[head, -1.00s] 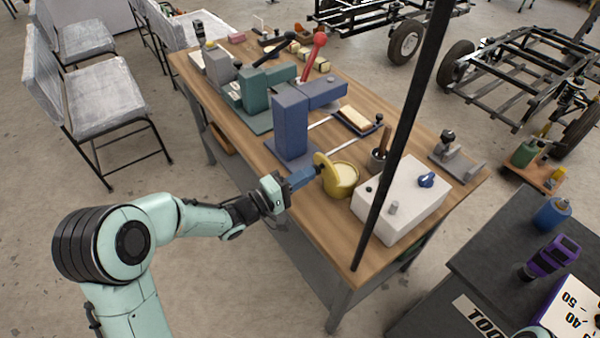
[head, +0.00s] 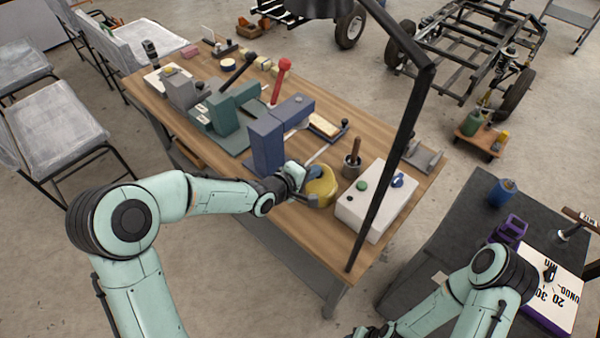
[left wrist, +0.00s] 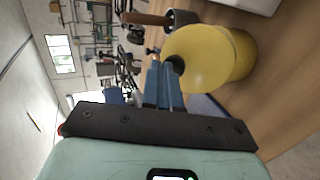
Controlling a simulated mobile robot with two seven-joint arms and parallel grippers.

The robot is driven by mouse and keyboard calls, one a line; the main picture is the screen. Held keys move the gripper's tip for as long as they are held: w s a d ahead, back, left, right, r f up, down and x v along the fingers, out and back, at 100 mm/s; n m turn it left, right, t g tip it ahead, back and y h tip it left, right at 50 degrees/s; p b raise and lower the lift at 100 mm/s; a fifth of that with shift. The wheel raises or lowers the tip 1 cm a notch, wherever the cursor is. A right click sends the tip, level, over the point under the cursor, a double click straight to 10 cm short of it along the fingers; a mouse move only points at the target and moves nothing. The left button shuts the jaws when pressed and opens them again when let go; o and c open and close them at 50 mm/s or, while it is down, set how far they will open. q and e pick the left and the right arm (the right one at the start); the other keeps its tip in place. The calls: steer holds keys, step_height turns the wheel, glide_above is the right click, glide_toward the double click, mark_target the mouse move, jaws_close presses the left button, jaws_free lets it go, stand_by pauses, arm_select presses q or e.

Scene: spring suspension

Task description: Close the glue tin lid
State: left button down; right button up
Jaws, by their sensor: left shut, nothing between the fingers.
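The yellow glue tin (head: 322,192) stands on the wooden bench beside the white box. Its yellow lid lies over the top, level or nearly so, and no pale glue shows. Whether it is fully seated I cannot tell. My left gripper (head: 314,173) is at the tin's top, its blue fingers shut and empty, at or against the lid. In the left wrist view the fingers (left wrist: 162,85) reach to the round yellow lid face (left wrist: 200,60), by a dark spot on it. My right arm is at the lower right; its gripper is out of the picture.
The white box (head: 372,205) with green and blue knobs is right of the tin. A grey pot with a brown handle (head: 352,163) stands behind. A blue block fixture (head: 266,145) is to the left. A black lamp post (head: 390,165) rises in front of the box.

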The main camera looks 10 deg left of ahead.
mark_target(326, 167)
arm_select(q)
steer(key=shift+g+y, duration=0.4)
steer(key=shift+g, duration=0.3)
steer(key=w+d, duration=0.1)
steer(key=w+d+f, duration=0.1)
steer(key=w, duration=0.1)
steer(key=w+d+f, duration=0.1)
steer(key=shift+w+d+b, duration=0.1)
steer(key=shift+w+b, duration=0.25)
steer(key=shift+w, duration=0.05)
steer(key=shift+b+x, duration=0.9)
steer(key=shift+x, duration=0.7)
arm_select(e)
steer(key=shift+s+f, duration=0.55)
steer(key=shift+f, duration=0.3)
steer(key=shift+s+f, duration=0.55)
steer(key=shift+f, duration=0.25)
arm_select(q)
steer(key=shift+f, duration=0.2)
